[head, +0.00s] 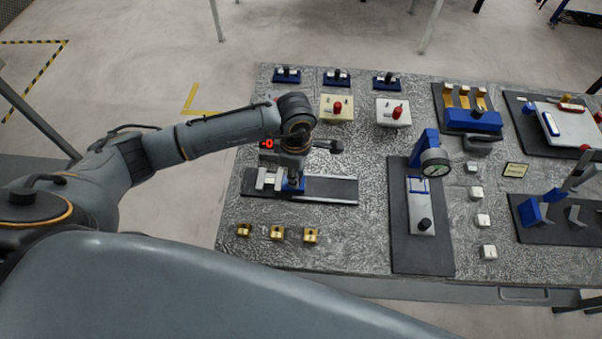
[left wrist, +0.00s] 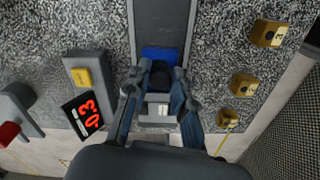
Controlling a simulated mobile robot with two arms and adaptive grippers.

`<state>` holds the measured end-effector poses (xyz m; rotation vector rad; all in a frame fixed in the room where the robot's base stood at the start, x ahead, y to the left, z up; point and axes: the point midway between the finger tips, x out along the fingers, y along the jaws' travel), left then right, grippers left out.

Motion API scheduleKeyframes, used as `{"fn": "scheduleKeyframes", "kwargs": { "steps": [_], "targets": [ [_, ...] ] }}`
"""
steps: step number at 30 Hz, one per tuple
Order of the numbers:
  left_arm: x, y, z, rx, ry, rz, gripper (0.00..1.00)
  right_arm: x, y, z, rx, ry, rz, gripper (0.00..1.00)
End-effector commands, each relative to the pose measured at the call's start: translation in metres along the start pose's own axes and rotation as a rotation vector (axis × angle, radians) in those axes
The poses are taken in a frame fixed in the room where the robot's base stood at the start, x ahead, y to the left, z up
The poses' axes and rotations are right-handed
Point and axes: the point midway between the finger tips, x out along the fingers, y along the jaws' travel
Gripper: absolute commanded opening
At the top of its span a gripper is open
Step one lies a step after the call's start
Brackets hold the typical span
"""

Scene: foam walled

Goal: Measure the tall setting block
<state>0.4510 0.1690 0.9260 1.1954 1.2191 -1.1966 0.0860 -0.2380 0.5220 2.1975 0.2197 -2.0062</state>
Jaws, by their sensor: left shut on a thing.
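Three gold setting blocks stand in a row on the table's near left: a left one (head: 243,230), a middle one (head: 276,232) and a right one (head: 310,235). They also show in the left wrist view, where the top one (left wrist: 268,33) looks largest; I cannot tell which is the tall one. The measuring slide has a dark rail (head: 330,190), a blue carriage (left wrist: 160,54) with a black knob (left wrist: 160,72), and pale jaws (head: 268,180). My left gripper (left wrist: 157,80) is shut on the black knob. The red display (left wrist: 88,115) reads about -0.3. My right gripper is out of view.
A dial gauge (head: 435,162) on a stand is right of the slide. Cream boxes with red knobs (head: 337,107) are behind it. Several white blocks (head: 483,220) stand further right. The strip between the slide and gold blocks is clear.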

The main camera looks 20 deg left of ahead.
Motion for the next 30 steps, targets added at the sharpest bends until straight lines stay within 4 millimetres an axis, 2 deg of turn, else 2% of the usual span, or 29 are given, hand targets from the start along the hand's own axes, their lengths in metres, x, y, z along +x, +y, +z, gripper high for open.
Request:
{"fn": "scheduleKeyframes", "kwargs": {
  "steps": [1,2,4,5,13,17,20,30],
  "targets": [
    [0.000,0.001,-0.002,-0.002,0.004,0.001,0.01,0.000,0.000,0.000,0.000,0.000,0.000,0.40],
    [0.000,0.001,-0.002,-0.002,0.004,0.001,0.30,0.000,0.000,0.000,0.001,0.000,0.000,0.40],
    [0.000,0.001,-0.001,-0.002,0.003,0.001,0.44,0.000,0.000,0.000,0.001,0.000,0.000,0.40],
    [0.000,0.001,-0.001,-0.002,0.003,0.001,0.46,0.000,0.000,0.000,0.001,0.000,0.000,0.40],
    [0.000,0.000,0.000,-0.001,0.001,0.001,0.46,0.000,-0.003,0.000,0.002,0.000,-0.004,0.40],
    [-0.008,0.001,0.000,0.000,0.001,0.003,0.46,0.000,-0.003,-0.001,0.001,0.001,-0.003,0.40],
    [-0.024,0.002,0.000,0.000,-0.001,0.005,0.46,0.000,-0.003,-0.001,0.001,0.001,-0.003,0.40],
    [-0.094,0.001,-0.001,-0.001,0.001,0.005,0.46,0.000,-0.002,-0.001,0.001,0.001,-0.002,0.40]
  ]
}}
